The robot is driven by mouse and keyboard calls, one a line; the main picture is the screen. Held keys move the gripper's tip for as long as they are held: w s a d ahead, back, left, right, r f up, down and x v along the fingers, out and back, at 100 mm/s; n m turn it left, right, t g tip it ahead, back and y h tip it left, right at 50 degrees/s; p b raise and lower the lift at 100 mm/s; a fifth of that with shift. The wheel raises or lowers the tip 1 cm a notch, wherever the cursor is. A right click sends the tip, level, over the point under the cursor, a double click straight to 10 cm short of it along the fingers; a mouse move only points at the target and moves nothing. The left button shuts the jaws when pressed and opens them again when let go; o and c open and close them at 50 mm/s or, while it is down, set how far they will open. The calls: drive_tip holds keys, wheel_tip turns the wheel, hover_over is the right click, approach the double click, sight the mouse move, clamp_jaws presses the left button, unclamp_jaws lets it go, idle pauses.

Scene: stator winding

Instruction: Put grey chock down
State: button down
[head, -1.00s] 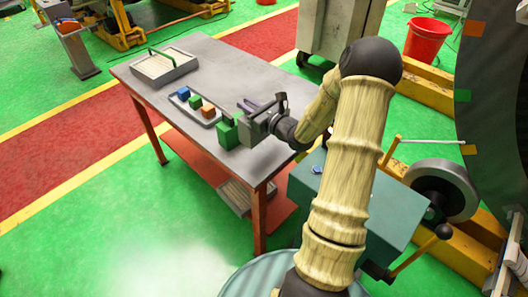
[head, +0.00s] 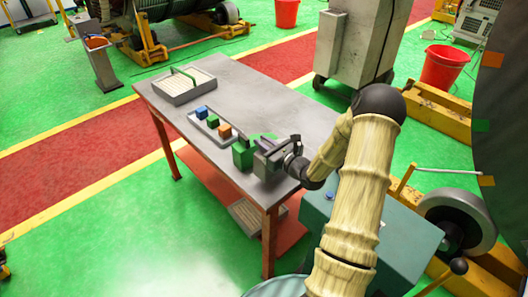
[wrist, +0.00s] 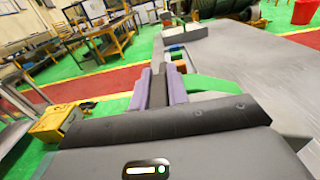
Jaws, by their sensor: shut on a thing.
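My gripper (wrist: 159,92) shows two purple fingers in the wrist view, shut on a narrow grey piece, the grey chock (wrist: 158,82), between them. In the head view my gripper (head: 268,150) is over the near right part of the table, right beside a green block (head: 242,155). The grey chock cannot be told apart from the grey gripper there. Whether it touches the table (head: 285,98) is unclear.
A tray with blue (head: 202,112), green (head: 213,121) and orange (head: 225,131) blocks lies left of my gripper. A grey box (head: 186,90) with a green handle stands at the far left corner. The tabletop behind is clear. A teal cabinet (head: 390,238) stands right of the table.

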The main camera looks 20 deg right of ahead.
drive_tip(key=shift+f+p, duration=0.35)
drive_tip(key=shift+f, duration=1.65)
drive_tip(key=shift+f, duration=0.15)
drive_tip(key=c, duration=1.4)
unclamp_jaws()
drive_tip(key=shift+o, duration=0.2)
